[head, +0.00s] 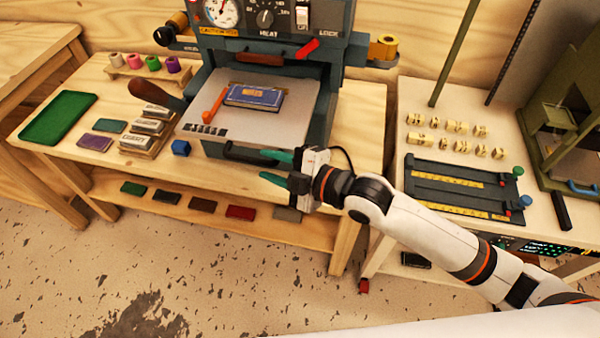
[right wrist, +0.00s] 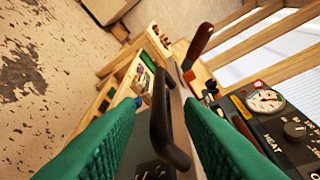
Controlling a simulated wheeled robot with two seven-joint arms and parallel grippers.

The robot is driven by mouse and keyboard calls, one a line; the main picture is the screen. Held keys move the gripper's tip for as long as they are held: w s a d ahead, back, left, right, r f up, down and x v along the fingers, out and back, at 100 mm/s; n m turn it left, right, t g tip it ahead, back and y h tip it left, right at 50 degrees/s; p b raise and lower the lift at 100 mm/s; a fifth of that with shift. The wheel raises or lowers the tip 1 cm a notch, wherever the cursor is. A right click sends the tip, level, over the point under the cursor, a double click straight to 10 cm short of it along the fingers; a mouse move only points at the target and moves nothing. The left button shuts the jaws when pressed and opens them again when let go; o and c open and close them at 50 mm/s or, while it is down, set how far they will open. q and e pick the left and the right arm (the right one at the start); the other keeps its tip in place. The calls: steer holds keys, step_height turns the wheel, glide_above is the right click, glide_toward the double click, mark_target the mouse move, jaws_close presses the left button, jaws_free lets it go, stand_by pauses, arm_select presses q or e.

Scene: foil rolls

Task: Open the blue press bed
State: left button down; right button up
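The blue press (head: 335,85) stands on the wooden table with its grey bed plate (head: 285,122) facing me. A blue book (head: 255,96) and an orange bar (head: 214,104) lie on the plate. A dark handle (head: 245,154) runs along the front below the plate. My right gripper (head: 265,165) is open at the right part of this handle, its green fingers apart. In the right wrist view, the handle (right wrist: 160,125) shows between the two open fingers (right wrist: 163,102); I cannot tell whether they touch it. My left gripper is not in view.
A green tray (head: 58,118) lies at far left. The right table holds a black slotted board (head: 455,188). The floor in front is open.

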steer(key=b+v, duration=0.1)
steer(key=v, duration=0.8)
steer(key=shift+b, duration=0.35)
steer(key=shift+f, duration=0.2)
